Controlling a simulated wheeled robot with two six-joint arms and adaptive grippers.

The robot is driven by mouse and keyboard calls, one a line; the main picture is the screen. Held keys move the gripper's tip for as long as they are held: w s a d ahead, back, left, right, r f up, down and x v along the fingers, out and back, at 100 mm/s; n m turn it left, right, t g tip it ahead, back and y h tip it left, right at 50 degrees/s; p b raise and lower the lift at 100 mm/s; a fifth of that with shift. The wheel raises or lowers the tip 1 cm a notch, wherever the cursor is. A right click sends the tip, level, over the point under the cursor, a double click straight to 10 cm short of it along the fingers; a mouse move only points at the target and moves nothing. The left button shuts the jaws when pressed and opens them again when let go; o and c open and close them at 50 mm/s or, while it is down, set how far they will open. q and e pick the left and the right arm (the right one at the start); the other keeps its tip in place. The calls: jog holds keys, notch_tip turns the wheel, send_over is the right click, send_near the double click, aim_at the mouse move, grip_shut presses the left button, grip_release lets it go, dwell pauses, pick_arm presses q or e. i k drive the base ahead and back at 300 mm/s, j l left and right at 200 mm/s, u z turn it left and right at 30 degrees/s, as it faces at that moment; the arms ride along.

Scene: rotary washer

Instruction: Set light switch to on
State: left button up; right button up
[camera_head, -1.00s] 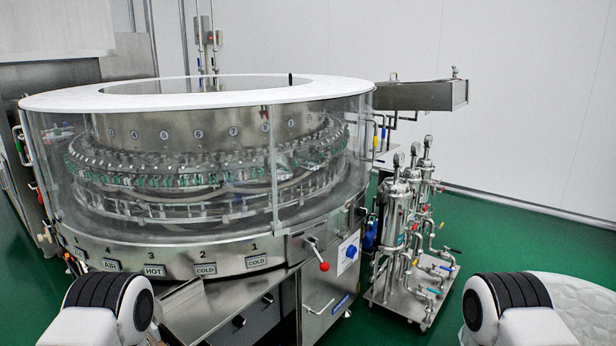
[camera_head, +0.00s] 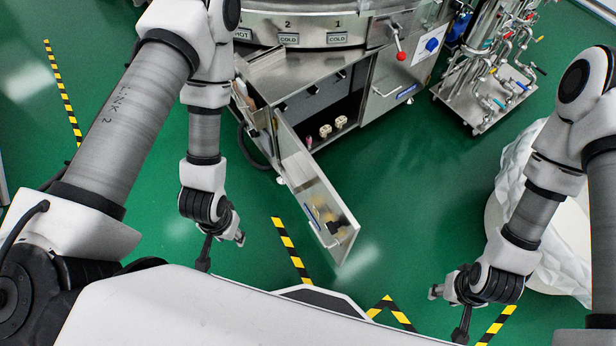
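The washer's steel cabinet (camera_head: 385,85) is at the top centre. Its front carries a blue knob on a white plate (camera_head: 432,45) and a red-ball lever (camera_head: 400,55). Beige fittings (camera_head: 325,131) and a small red part (camera_head: 309,142) sit inside the open lower compartment. I cannot tell which, if any, is the light switch. My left gripper (camera_head: 204,256) points down over the floor, left of the open cabinet door. My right gripper (camera_head: 462,328) points down at the lower right, far from the cabinet. Their fingers are too small and partly hidden to read.
The open cabinet door (camera_head: 318,190) juts toward me. A steel filter and valve cart (camera_head: 485,75) stands at the upper right. A white container with a crumpled liner (camera_head: 555,235) is beside my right arm.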

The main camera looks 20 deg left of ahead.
aim_at(341, 74)
jog(key=l+u, duration=0.6)
jog(key=u, duration=0.15)
